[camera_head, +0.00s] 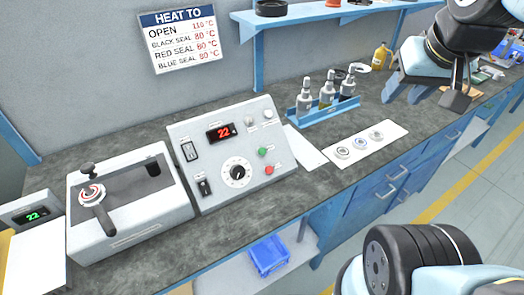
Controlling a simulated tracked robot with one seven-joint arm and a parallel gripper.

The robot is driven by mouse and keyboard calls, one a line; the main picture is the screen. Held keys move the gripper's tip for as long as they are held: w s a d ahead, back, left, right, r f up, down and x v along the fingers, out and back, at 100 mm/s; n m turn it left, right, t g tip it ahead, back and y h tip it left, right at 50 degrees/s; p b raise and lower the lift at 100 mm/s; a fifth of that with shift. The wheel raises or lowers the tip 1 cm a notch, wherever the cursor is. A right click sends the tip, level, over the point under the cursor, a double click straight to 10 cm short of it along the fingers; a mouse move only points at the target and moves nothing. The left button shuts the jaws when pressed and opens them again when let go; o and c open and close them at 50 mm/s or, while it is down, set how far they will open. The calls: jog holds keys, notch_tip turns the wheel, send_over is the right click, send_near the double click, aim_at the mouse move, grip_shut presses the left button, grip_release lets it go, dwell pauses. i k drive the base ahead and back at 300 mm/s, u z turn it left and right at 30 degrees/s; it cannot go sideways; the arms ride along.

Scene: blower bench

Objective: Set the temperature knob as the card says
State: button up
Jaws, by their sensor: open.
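The temperature knob (237,173) is a black dial on a white scale. It sits on the sloped front of a white control box (199,150). A red display (221,132) above it reads 22. The card (180,37) on the wall is headed HEAT TO. It lists OPEN 110 °C, and black seal, red seal and blue seal 80 °C each. My gripper (431,98) is open and empty, over the bench's right part, far to the right of the knob and apart from it. The dial's pointer setting is too small to read.
A white unit with a handle (92,195) stands left of the box. Bottles in a blue rack (325,108) and a white mat with rings (365,144) lie to the right.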

aim_at(237, 171)
jog(key=z, duration=0.65)
jog(key=k, duration=2.05)
jog(key=u, duration=1.65)
jog(key=i, duration=1)
jog(key=z, duration=0.05)
